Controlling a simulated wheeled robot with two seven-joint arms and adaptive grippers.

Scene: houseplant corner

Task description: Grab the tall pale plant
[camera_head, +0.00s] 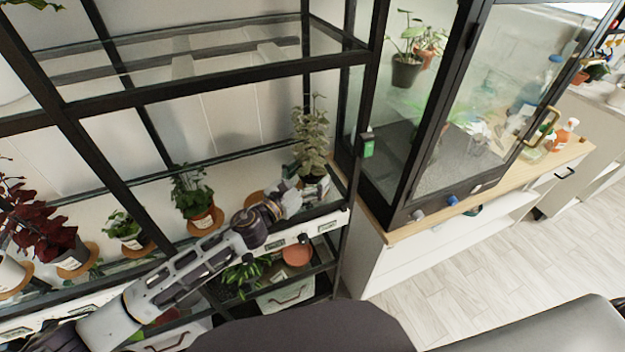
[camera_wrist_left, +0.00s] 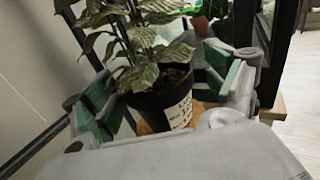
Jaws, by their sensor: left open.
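The tall pale plant (camera_head: 311,138) stands upright at the right end of the shelf, with grey-green leaves above a dark pot. In the left wrist view its black pot (camera_wrist_left: 160,103) with a white label sits between the open fingers of my left gripper (camera_wrist_left: 165,100). The leaves rise above the fingers and partly cover them. In the head view my left gripper (camera_head: 288,197) is at the plant's pot and hides part of it. I cannot tell whether the fingers touch the pot. My right gripper is not in view.
Black shelf posts and a glass cabinet (camera_head: 440,110) are close on the right. A lower shelf holds another plant (camera_head: 243,272).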

